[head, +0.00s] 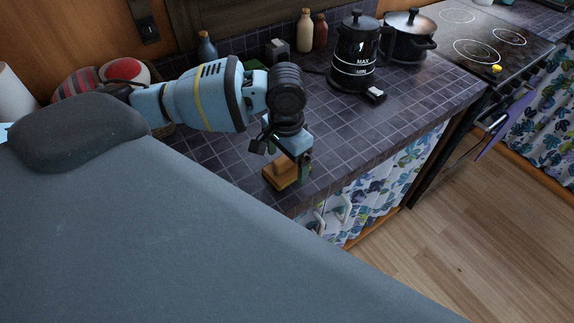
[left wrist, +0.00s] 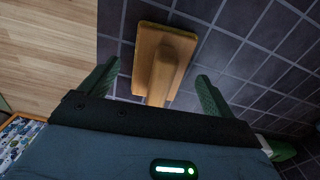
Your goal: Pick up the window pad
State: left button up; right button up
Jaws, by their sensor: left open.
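The window pad (head: 281,173) is an orange-brown block with a raised handle, lying on the dark tiled counter near its front edge. It also shows in the left wrist view (left wrist: 164,62), with its handle running between the fingers. My left gripper (head: 287,160) is right above the pad and partly hides it in the head view. In the left wrist view my left gripper (left wrist: 153,88) is open, with one green finger on each side of the handle and no visible grip on it. My right gripper is not in view.
The tiled counter (head: 345,130) carries a black kettle (head: 354,55), a dark pot (head: 408,38) and several bottles at the back. A stove (head: 480,40) stands at the right. Wooden floor (head: 450,230) lies beyond the counter's front edge.

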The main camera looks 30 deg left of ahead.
pick_arm(q)
jog(key=shift+f, duration=0.65)
jog(key=shift+c, duration=0.4)
jog(key=c, duration=1)
jog(key=shift+r, duration=0.15)
notch_tip(320, 180, up, 4)
jog(key=shift+f, duration=0.2)
jog(key=s+d, duration=0.2)
jog(key=d, duration=0.3)
jog(key=s+d, duration=0.2)
jog(key=d, duration=0.3)
jog(key=s+d+r+p, duration=0.1)
jog(key=s+d, duration=0.1)
jog(key=d, duration=0.3)
jog(key=shift+a, duration=0.1)
